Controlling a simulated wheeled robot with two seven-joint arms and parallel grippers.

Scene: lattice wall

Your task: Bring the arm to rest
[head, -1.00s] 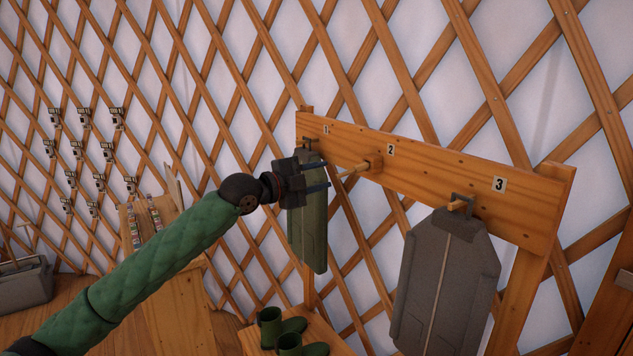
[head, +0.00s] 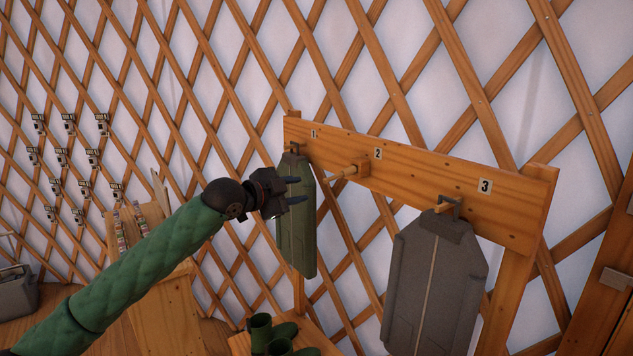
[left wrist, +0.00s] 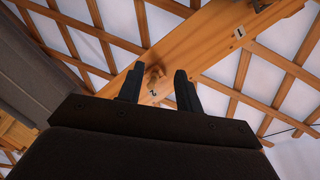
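My left arm comes in from the left in the head view. Its gripper (head: 297,196) is open and empty, in front of the green vest-like garment (head: 296,235) that hangs on peg 1. In the left wrist view the two fingers (left wrist: 157,85) are apart with nothing held between them. The bare peg 2 (head: 350,172) is to the right of and above the gripper in the head view; it shows beyond the fingers in the left wrist view (left wrist: 153,73). My right gripper is not in view.
A wooden rack board (head: 420,185) is numbered 1 to 3. A grey garment (head: 435,285) hangs on peg 3. Green boots (head: 262,332) stand on a low wooden bench below. Several small dark items hang on the lattice wall at left. A wooden stand (head: 165,310) is behind my arm.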

